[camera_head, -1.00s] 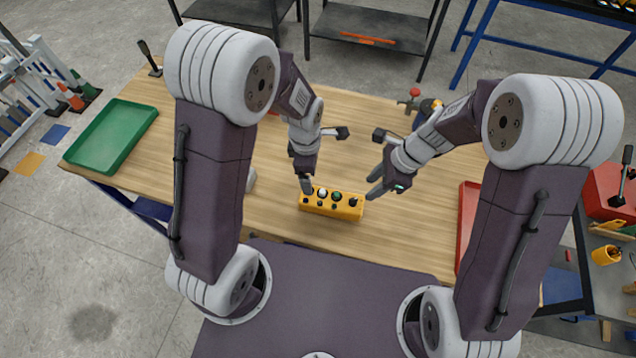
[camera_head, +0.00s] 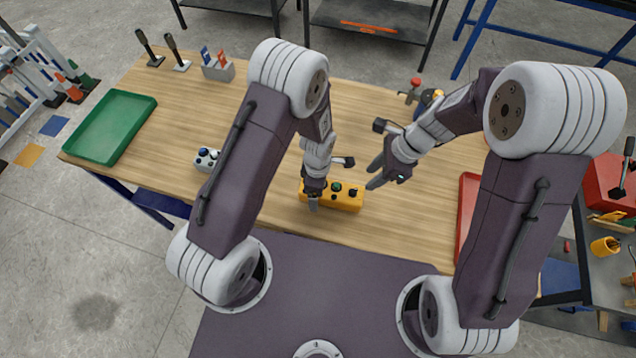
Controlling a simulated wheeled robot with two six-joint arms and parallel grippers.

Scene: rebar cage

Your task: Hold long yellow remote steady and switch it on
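The long yellow remote (camera_head: 347,204) lies on the wooden table near its front edge, with a green button and dark knobs on its top face. My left gripper (camera_head: 313,204) points down at the remote's left end and covers part of it. Its far finger is hidden, so I cannot tell whether it grips or only overlaps the remote. My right gripper (camera_head: 374,177) is above and to the right of the remote, its fingers apart and empty, not touching it.
A green tray (camera_head: 148,100) is at the table's left and a red tray (camera_head: 466,212) at its right. A small grey box with buttons (camera_head: 205,160) is partly behind my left arm. Two dark-handled levers and a grey holder (camera_head: 219,72) stand at the back left.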

